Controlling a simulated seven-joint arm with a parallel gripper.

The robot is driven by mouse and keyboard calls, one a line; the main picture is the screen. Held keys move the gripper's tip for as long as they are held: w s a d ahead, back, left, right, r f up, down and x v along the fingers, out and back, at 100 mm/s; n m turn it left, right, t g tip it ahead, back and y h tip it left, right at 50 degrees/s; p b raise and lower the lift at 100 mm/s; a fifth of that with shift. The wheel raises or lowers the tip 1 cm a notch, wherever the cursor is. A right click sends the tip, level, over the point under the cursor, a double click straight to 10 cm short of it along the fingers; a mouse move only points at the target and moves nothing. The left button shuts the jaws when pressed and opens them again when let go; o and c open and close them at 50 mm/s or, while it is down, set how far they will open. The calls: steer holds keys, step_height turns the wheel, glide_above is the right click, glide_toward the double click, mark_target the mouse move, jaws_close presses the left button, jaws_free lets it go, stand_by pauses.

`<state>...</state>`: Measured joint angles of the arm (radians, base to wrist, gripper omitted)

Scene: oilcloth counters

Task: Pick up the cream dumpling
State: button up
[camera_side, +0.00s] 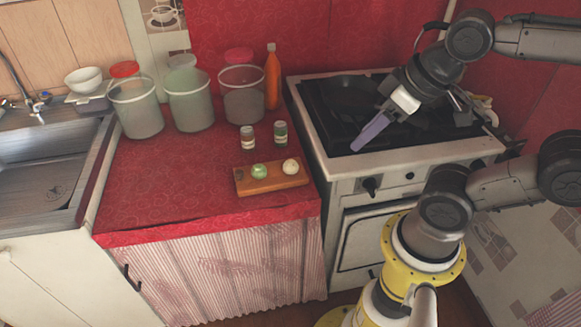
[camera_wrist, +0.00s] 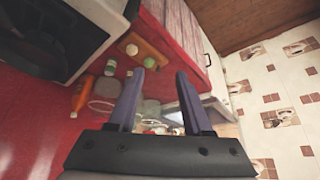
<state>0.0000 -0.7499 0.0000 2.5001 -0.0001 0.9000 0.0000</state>
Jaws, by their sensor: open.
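The cream dumpling (camera_side: 291,166) is a small pale ball on the right half of a wooden board (camera_side: 243,187) on the red counter. A green dumpling (camera_side: 259,171) sits to its left on the same board. In the wrist view the cream dumpling (camera_wrist: 131,49) lies near the top, with the green dumpling (camera_wrist: 149,62) beside it. My gripper (camera_side: 362,145) is over the stove, to the right of the board and apart from both dumplings. In the wrist view my gripper (camera_wrist: 158,80) shows two purple fingers spread apart with nothing between them.
Two small jars (camera_side: 281,134) (camera_side: 247,139) stand just behind the board. Large lidded containers (camera_side: 189,98) and an orange bottle (camera_side: 272,77) line the back. The stove (camera_side: 395,160) is at right, the sink (camera_side: 40,180) at left. The counter left of the board is clear.

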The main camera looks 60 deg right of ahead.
steer(key=o, duration=0.7)
steer(key=shift+c, duration=0.2)
